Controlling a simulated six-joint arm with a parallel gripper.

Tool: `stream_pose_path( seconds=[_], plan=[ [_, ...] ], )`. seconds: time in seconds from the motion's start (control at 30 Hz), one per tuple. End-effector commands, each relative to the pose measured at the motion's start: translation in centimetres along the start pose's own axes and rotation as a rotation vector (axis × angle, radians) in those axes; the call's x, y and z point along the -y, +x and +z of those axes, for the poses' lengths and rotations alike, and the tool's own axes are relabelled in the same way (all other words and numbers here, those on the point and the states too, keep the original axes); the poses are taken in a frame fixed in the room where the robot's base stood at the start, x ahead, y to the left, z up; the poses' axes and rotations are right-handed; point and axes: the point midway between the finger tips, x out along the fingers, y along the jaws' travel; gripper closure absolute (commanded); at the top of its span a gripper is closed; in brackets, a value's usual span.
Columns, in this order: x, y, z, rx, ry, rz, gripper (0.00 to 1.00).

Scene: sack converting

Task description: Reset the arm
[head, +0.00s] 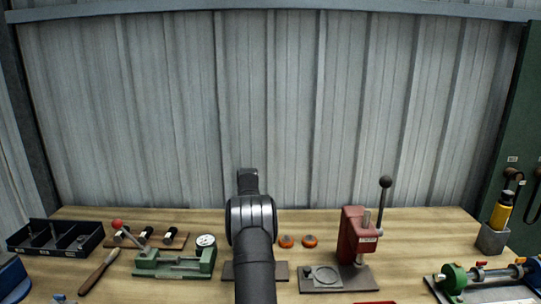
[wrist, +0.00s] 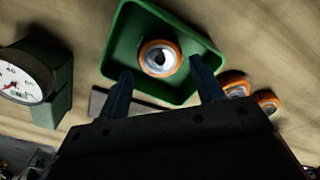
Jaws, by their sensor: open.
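My gripper (wrist: 160,70) is open in the wrist view, its two dark fingers apart with nothing between them. Beyond the fingertips is a green tray (wrist: 118,50) on the bench. An orange-rimmed round part with a pale centre (wrist: 159,58) lies in the tray, apart from the fingers as far as I can tell. In the head view my arm stands upright at the middle and hides the gripper and the tray. Two more orange-rimmed parts (head: 297,241) lie on the bench just right of my arm; they also show in the wrist view (wrist: 250,92).
A dial gauge (head: 206,241) stands by a green vise-like fixture (head: 175,262) on the left. A red lever press (head: 357,236) stands on the right. A black divided bin (head: 55,238) is far left. Wooden bench (head: 440,232) has clear patches; a corrugated wall is behind.

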Motion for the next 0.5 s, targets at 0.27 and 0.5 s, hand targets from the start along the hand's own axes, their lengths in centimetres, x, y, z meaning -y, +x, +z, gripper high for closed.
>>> stream_pose_path(
  seconds=[0.27,0.5],
  plan=[
    [1.7,-3.4,-3.6,-0.003,0.003,0.003,0.39],
    [3.4,-5.9,-7.3,-0.002,0.003,0.002,0.39]
  ],
)
